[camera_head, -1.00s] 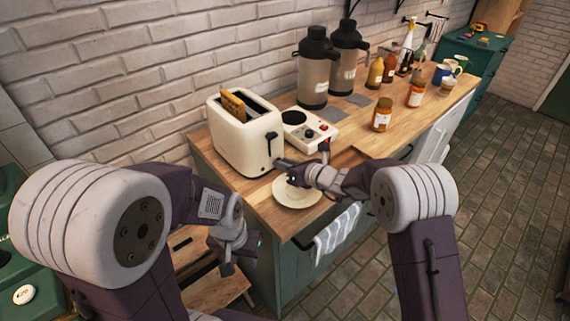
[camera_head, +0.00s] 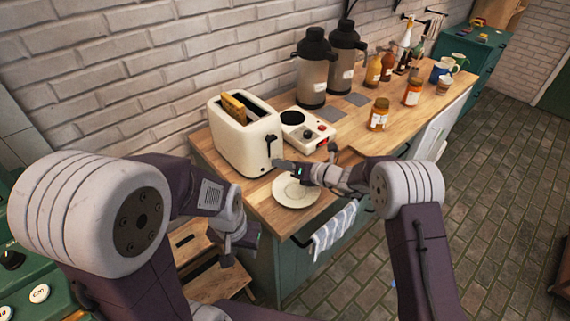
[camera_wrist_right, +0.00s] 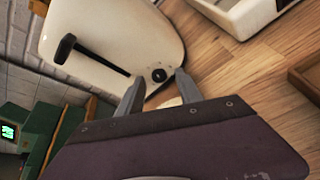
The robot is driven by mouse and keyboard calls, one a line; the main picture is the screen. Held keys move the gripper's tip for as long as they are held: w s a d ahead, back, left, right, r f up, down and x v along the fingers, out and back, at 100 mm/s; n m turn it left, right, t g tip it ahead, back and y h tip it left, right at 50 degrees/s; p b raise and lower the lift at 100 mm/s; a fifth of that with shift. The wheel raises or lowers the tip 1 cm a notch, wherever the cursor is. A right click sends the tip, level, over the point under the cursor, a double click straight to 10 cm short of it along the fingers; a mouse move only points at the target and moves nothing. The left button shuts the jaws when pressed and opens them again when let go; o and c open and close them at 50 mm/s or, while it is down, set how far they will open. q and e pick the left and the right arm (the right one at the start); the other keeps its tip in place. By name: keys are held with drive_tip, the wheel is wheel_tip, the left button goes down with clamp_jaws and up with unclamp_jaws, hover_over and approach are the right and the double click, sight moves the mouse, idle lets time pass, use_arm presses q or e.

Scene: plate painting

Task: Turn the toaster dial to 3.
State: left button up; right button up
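The cream toaster (camera_head: 240,143) stands at the near left end of the wooden counter with bread in its slot. Its black lever (camera_head: 270,146) is on the end face. In the right wrist view, the round dark dial (camera_wrist_right: 159,75) is low on the toaster's end face. My right gripper (camera_wrist_right: 160,82) is open, its two fingers on either side of the dial; contact cannot be told. Its fingertips are at the toaster's end in the head view, where the dial is hidden. The dial's setting is unreadable. My left gripper (camera_head: 229,260) hangs left of the counter.
A pale plate (camera_head: 296,194) lies below my right gripper near the counter's front edge. A white appliance with knobs (camera_head: 318,140) stands right of the toaster. Two flasks (camera_head: 313,80) stand behind it; jars (camera_head: 379,116) are farther right.

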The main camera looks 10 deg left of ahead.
drive_tip(key=b+v, duration=0.1)
drive_tip(key=v, duration=0.8)
drive_tip(key=shift+r, duration=0.1)
